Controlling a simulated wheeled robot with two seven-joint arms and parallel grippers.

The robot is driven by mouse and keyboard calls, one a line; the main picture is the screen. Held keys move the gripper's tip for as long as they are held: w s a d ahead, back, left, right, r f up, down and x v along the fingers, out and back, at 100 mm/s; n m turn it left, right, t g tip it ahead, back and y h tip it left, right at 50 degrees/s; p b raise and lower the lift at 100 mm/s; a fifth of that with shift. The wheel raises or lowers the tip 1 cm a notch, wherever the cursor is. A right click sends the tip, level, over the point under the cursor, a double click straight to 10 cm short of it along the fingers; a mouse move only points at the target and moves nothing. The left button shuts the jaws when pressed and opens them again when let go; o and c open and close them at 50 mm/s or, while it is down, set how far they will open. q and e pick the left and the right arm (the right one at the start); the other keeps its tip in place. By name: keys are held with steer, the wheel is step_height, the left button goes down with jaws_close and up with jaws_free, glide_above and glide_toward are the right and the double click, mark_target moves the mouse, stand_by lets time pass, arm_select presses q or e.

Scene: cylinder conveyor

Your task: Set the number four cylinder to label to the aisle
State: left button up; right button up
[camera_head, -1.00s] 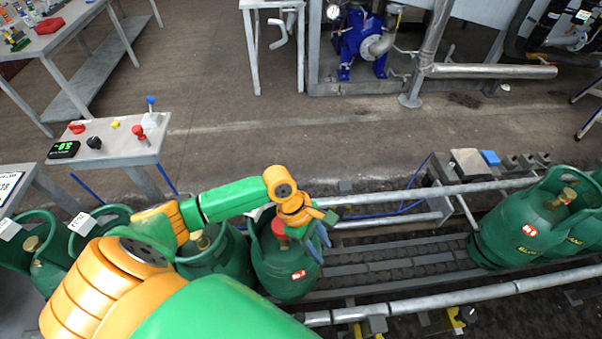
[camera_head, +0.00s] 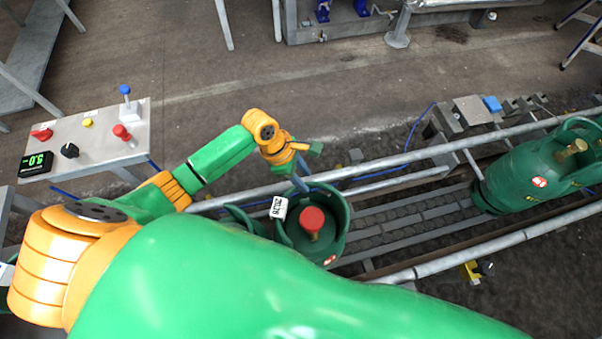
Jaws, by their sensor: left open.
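A green gas cylinder with a red cap (camera_head: 312,220) stands upright on the conveyor in the middle, partly covered by my left arm. A white tag (camera_head: 278,208) with dark print shows at its left collar edge. My left gripper (camera_head: 304,168) is open at the far rim of this cylinder, its grey-blue finger close to the collar; I cannot tell whether it touches. Another green cylinder (camera_head: 530,172) with a brass valve and red-white sticker is on the conveyor at right. I cannot tell which cylinder is number four. My right gripper is not in view.
Metal conveyor rails (camera_head: 400,160) run from lower left to upper right, with bare track between the two cylinders. A control table (camera_head: 100,140) with coloured knobs and a green display stands at left. Beyond the rails, the floor aisle (camera_head: 330,110) is clear.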

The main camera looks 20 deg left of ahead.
mark_target(312, 188)
arm_select(q)
steer(key=b+x, duration=0.1)
steer(key=x, duration=0.5)
steer(key=shift+d+r, duration=0.1)
steer(key=shift+d, duration=0.05)
steer(key=shift+s+r, duration=0.1)
jaws_close()
stand_by(1.0)
